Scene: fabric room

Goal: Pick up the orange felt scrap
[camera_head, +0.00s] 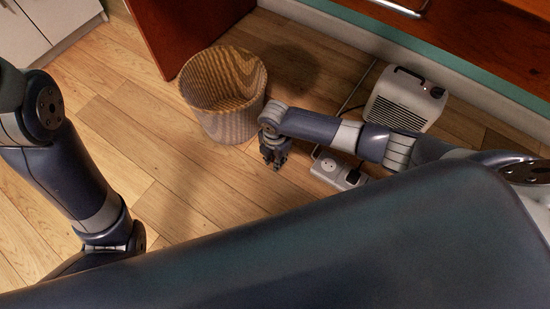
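No orange felt scrap can be made out in the head view. My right gripper (274,165) points down close to the wood floor, just right of the wicker basket's base. It is small and dark here, and I cannot tell whether its fingers are apart or hold anything. The floor right under it is partly hidden. My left arm comes in from the left and bends low. Its gripper does not show.
A round, striped wicker basket (234,122) stands left of my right gripper. A white power strip (338,171) and a pale portable heater (403,101) stand to the right. A red-brown furniture panel (188,32) rises behind the basket. Floor left of the basket is clear.

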